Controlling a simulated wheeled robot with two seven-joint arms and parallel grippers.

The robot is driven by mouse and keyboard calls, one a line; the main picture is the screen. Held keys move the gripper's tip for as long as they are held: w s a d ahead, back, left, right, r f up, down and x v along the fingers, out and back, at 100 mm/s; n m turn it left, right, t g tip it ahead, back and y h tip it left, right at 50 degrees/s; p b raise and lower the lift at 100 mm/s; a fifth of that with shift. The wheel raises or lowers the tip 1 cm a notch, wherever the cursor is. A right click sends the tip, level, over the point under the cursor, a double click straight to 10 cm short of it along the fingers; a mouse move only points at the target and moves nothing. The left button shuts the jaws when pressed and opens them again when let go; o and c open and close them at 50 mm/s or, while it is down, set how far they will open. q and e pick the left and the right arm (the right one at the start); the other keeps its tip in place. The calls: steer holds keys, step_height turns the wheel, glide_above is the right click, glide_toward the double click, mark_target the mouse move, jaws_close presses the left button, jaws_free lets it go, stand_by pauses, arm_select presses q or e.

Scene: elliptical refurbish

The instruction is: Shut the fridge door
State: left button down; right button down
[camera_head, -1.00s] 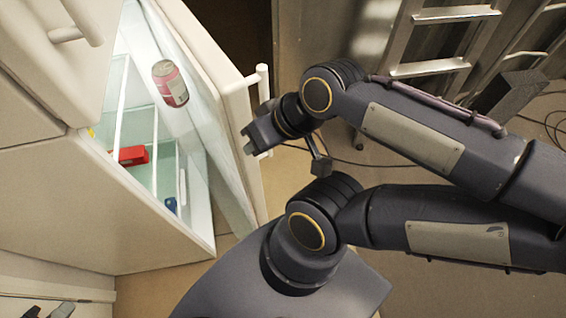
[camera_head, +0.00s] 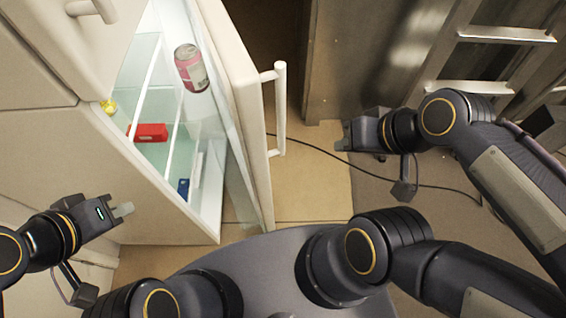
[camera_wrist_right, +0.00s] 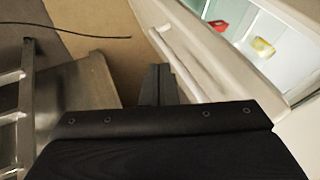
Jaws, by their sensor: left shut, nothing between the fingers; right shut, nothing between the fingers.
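The fridge door (camera_head: 246,100) stands partly open, with its white bar handle (camera_head: 281,108) facing right. The fridge body (camera_head: 150,205) is on the left, and its lit shelves show through the gap. My right gripper (camera_head: 343,136) is shut and empty, to the right of the handle and apart from it in the head view. In the right wrist view the gripper fingers (camera_wrist_right: 158,84) show just left of the handle (camera_wrist_right: 178,62). My left gripper (camera_head: 128,209) is shut and empty, in front of the fridge's lower side at the lower left.
A pink can (camera_head: 191,68), a red item (camera_head: 148,132), a yellow item (camera_head: 109,106) and a blue item (camera_head: 183,187) are in the fridge. A metal ladder (camera_head: 505,36) stands at the upper right. A dark cable (camera_head: 315,150) lies on the floor.

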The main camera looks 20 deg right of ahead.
steer(key=w+d+f+m+g+y+b, duration=0.1)
steer(key=w+f+m+g+y+b, duration=0.1)
steer(key=w+f+m+b, duration=0.6)
steer(key=w+f+m+g+y+b, duration=0.25)
steer(key=w+f, duration=0.25)
steer(key=f, duration=0.7)
steer(key=w+d+f+m+g+y+b, duration=0.15)
steer(key=w+f+m+b, duration=0.25)
steer(key=w+f+b, duration=0.4)
steer(key=s+a+r+p+x, duration=0.1)
steer(key=s+x, duration=0.1)
steer(key=x, duration=1.2)
steer(key=shift+a, duration=0.3)
